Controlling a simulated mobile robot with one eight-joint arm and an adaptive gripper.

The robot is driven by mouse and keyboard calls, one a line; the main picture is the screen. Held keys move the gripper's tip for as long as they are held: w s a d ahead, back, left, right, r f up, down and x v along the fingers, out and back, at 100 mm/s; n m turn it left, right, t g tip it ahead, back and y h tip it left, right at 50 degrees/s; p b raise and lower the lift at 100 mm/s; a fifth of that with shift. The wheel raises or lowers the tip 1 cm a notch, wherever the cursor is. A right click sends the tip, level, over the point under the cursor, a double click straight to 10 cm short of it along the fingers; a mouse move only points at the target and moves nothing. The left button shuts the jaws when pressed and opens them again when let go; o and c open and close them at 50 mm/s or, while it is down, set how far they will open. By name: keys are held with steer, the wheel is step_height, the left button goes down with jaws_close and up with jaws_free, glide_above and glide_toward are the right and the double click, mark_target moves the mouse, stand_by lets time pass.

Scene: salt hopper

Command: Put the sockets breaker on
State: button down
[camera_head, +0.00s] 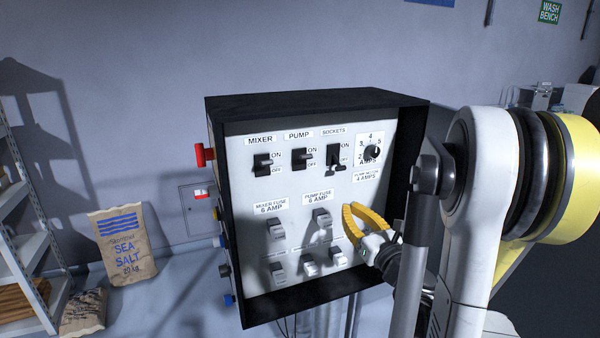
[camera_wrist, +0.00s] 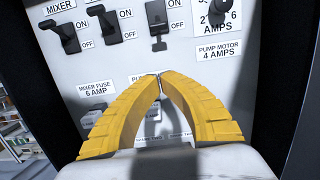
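The sockets breaker (camera_head: 334,158) is the rightmost of three black switches in the top row of the panel, under a SOCKETS label. Its lever hangs low, at the OFF end; the wrist view shows this breaker (camera_wrist: 157,22) with the lever down. My gripper (camera_head: 350,207) has yellow fingers whose tips meet, with nothing visible between them. It is in front of the panel, below and slightly right of the breaker. In the wrist view the fingertips (camera_wrist: 160,76) lie just below the breaker, apart from it in the picture.
The mixer breaker (camera_head: 263,163) and pump breaker (camera_head: 302,158) are left of it. An amps dial (camera_head: 372,153) is to its right. Fuse holders (camera_head: 277,232) are below. The box's black rim (camera_head: 412,150) juts out around the panel. A red handle (camera_head: 204,154) is on its left side.

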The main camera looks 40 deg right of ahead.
mark_target(329, 182)
steer(key=x, duration=0.9)
steer(key=shift+d+r, duration=0.1)
steer(key=shift+d, duration=0.15)
steer(key=r, duration=0.1)
steer(key=s+r, duration=0.1)
steer(key=r, duration=0.1)
steer(key=shift+a, duration=0.1)
steer(key=shift+s+a+r, duration=0.1)
steer(key=shift+s+r, duration=0.1)
steer(key=shift+r, duration=0.1)
steer(key=shift+w, duration=0.1)
steer(key=shift+r, duration=0.2)
steer(key=shift+r+p, duration=0.1)
steer(key=shift+p, duration=0.25)
steer(key=shift+s+g, duration=0.25)
steer(key=shift+g, duration=0.05)
